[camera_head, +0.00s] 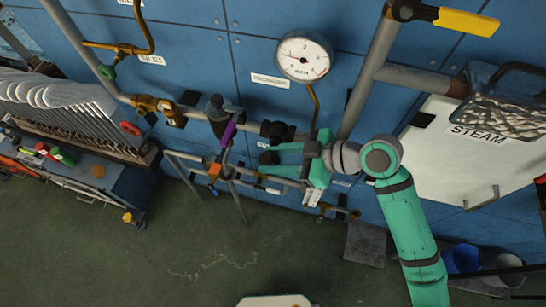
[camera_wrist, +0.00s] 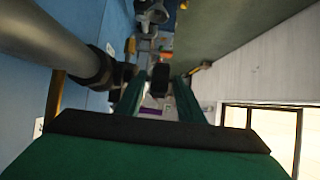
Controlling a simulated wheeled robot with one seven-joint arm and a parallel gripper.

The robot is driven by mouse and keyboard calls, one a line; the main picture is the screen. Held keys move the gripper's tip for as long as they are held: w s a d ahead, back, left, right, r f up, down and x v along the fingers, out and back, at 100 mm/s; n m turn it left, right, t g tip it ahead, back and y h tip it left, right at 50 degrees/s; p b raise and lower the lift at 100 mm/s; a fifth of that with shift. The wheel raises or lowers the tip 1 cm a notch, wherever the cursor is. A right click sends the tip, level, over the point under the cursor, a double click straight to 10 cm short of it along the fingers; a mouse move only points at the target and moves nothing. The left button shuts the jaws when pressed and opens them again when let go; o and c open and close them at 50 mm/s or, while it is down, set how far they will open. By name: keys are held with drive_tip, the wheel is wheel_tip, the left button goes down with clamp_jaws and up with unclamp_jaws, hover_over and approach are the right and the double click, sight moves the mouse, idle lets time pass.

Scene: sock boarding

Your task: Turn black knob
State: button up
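The black knob (camera_head: 268,158) is small and dark, on the pipework in front of the blue wall panel, left of my gripper. In the wrist view the black knob (camera_wrist: 160,78) shows in the gap just beyond my fingers. My gripper (camera_head: 276,158) is teal and points left, with one finger above the knob and one below it. In the wrist view my gripper (camera_wrist: 158,98) has its two fingers apart, with a gap between them. I cannot tell whether either finger touches the knob.
A black pipe fitting (camera_head: 277,131) sits just above my fingers. A round gauge (camera_head: 303,57) is higher on the wall. A grey pipe (camera_head: 370,75) rises behind my wrist. A purple handle (camera_head: 228,134) and an orange part (camera_head: 215,169) stand left. Floor (camera_head: 200,250) below is open.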

drive_tip(key=v, duration=1)
drive_tip(key=shift+d+r, duration=0.2)
drive_tip(key=shift+d, duration=0.1)
drive_tip(key=shift+s, duration=0.1)
